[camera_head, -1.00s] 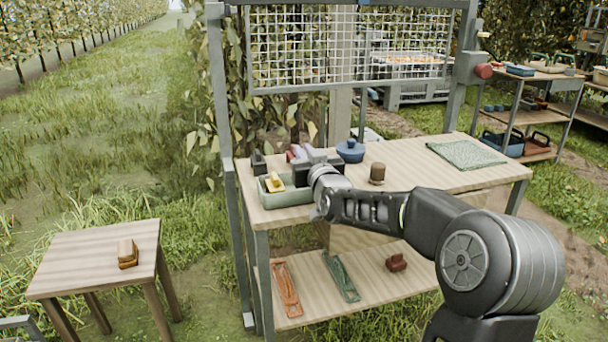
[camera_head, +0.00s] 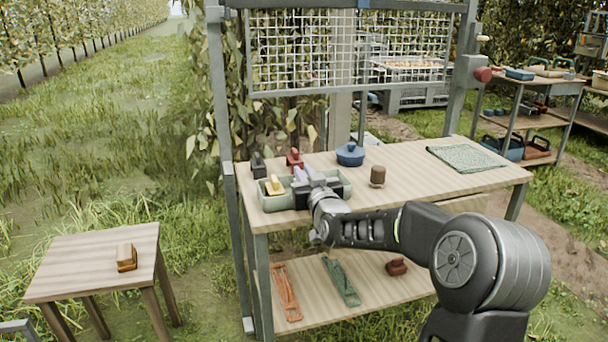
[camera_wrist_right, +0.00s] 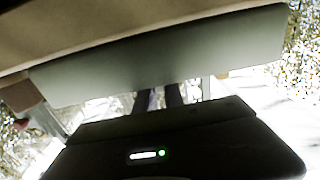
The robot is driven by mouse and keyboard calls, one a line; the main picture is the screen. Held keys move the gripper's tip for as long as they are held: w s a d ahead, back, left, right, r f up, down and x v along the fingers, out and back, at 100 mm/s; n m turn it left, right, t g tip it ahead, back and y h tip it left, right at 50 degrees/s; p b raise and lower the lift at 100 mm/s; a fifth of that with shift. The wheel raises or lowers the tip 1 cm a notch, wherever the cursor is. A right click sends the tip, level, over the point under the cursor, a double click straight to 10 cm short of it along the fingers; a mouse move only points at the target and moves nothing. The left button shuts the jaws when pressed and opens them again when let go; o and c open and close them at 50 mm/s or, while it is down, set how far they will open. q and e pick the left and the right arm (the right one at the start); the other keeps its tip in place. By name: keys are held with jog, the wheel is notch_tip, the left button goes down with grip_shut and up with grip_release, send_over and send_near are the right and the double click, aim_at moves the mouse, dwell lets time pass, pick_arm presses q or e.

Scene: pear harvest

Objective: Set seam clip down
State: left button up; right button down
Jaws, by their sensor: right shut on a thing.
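My right gripper (camera_head: 304,174) reaches in from the right, over the long grey-green tray (camera_head: 275,204) at the left front of the workbench. Its two fingers are close together, and the tray wall (camera_wrist_right: 170,60) hides their tips in the right wrist view (camera_wrist_right: 160,97). The held thing is hidden; by the task I take it as the seam clip. A yellow-topped piece (camera_head: 274,185) sits in the tray's left end. A red piece (camera_head: 294,160) stands just behind the tray, by the fingers in the picture. My left gripper is not in view.
A dark block (camera_head: 258,165), a blue lidded pot (camera_head: 350,155) and a brown cylinder (camera_head: 377,176) stand around the tray. A green cloth (camera_head: 465,158) lies at the right. The bench top (camera_head: 420,182) between is clear. A mesh panel (camera_head: 330,45) rises behind.

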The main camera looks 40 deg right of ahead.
jog(key=c, duration=1.4)
grip_release()
jog(key=shift+c, duration=0.2)
jog(key=shift+r, duration=0.1)
jog(key=v, duration=1.2)
